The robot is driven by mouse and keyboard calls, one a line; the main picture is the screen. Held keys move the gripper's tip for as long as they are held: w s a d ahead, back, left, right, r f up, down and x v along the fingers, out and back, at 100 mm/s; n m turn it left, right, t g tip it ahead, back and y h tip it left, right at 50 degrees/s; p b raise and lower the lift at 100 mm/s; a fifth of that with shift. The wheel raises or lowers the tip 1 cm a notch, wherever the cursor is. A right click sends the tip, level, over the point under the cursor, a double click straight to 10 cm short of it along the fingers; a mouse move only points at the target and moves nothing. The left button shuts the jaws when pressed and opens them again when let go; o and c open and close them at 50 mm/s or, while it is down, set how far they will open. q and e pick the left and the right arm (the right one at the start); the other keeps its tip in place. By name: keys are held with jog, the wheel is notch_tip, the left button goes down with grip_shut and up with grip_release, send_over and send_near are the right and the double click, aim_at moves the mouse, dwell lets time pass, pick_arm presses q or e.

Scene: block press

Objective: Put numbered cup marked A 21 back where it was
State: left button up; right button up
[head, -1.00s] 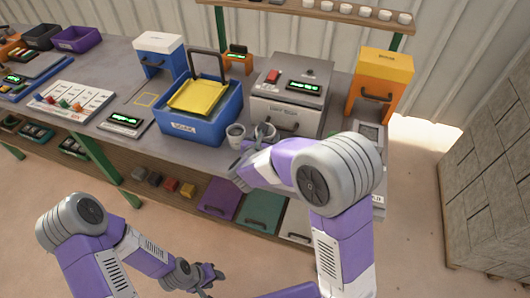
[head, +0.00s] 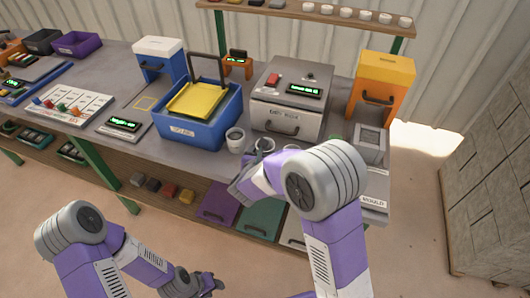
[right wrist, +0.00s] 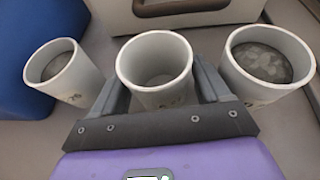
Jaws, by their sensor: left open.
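Three pale numbered cups show in the right wrist view. The middle cup (right wrist: 156,65) looks empty and stands between the fingers of my right gripper (right wrist: 160,95), which fit closely against its sides. Its marking is partly hidden, so I cannot read it as A 21. The left cup (right wrist: 64,72) and right cup (right wrist: 268,62) hold dark grey material. In the head view, two cups, one to the left (head: 235,139) and one beside it (head: 265,145), show at the bench's front, near my right arm. My left gripper (head: 216,287) is open and empty, low in front of the bench.
A blue bin (head: 205,128) with a yellow tray stands left of the cups. A grey press-like box (head: 287,118) stands behind them. An orange cabinet (head: 382,88) is at the right. Coloured panels and small blocks (head: 170,190) sit on the lower shelf.

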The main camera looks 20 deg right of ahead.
jog(key=shift+r, duration=0.25)
jog(key=p+v, duration=0.3)
jog(key=v, duration=0.9)
jog(key=shift+f, duration=0.1)
